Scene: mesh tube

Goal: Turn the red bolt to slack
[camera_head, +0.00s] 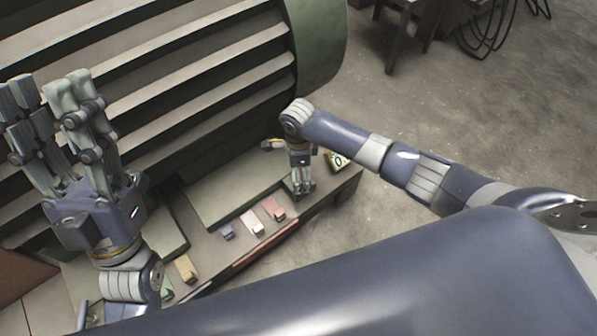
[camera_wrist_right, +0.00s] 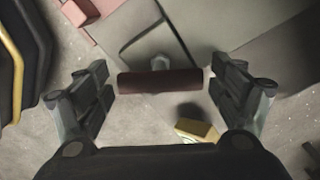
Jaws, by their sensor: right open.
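The red bolt (camera_wrist_right: 160,80) shows in the right wrist view as a dark red crossbar on a short grey stem. It lies across the picture between the fingers of my right gripper (camera_wrist_right: 168,96). The fingers are spread on both sides of it, with a small gap at each end. In the head view my right gripper (camera_head: 303,185) points down over the right end of the bench, and I cannot make out the bolt there. My left gripper (camera_head: 45,88) is raised at the left, fingers up, open and empty, away from the bolt.
A large green drum with pale slats (camera_head: 215,60) stands behind the bench. Small pink (camera_head: 273,208), white (camera_head: 252,223), blue (camera_head: 228,232) and yellow (camera_head: 186,268) blocks sit along the bench front.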

